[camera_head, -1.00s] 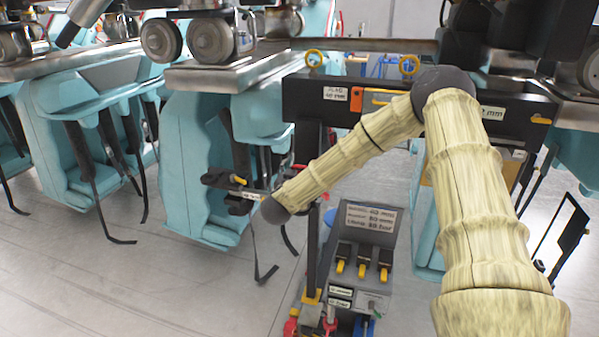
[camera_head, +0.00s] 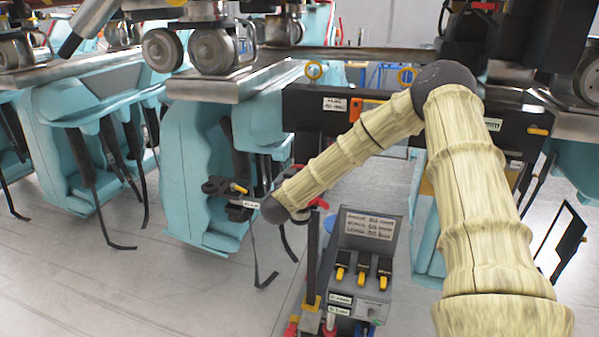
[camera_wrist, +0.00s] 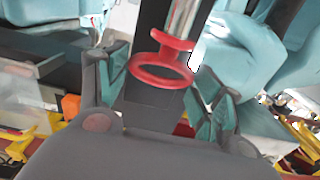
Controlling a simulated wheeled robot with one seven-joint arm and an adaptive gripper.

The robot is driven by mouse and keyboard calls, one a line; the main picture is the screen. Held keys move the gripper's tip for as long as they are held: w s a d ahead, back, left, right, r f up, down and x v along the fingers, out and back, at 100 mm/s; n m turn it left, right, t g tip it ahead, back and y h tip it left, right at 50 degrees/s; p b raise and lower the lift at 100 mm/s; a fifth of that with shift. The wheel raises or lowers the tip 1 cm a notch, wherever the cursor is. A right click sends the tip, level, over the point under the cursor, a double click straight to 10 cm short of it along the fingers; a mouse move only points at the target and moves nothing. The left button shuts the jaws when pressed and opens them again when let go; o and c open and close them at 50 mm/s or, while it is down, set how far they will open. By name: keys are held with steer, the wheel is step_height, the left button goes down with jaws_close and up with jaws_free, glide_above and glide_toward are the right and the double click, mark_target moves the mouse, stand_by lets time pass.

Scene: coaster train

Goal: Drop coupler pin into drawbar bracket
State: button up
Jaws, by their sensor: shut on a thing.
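The coupler pin (camera_wrist: 180,20) has a silver shaft and a red ring handle with a red collar. It shows at the top middle of the wrist view. My gripper (camera_wrist: 160,88) has its dark fingers with teal pads on either side of the red ring and is shut on the pin.
A grey control box (camera_head: 360,262) with yellow levers stands below my arm. A black crossbeam (camera_head: 315,115) with yellow eyes spans behind it. Teal coaster seats (camera_head: 205,170) with hanging black straps are at left. Open grey floor (camera_head: 110,290) is at lower left.

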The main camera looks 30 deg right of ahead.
steer(key=shift+r+p, duration=1.4)
steer(key=shift+r, duration=1.1)
steer(key=shift+f, duration=0.15)
step_height(320, 180, down, 12)
steer(key=b, duration=0.7)
stand_by(1.8)
steer(key=o, duration=1.4)
steer(key=shift+c, duration=0.2)
steer(key=shift+a, duration=0.1)
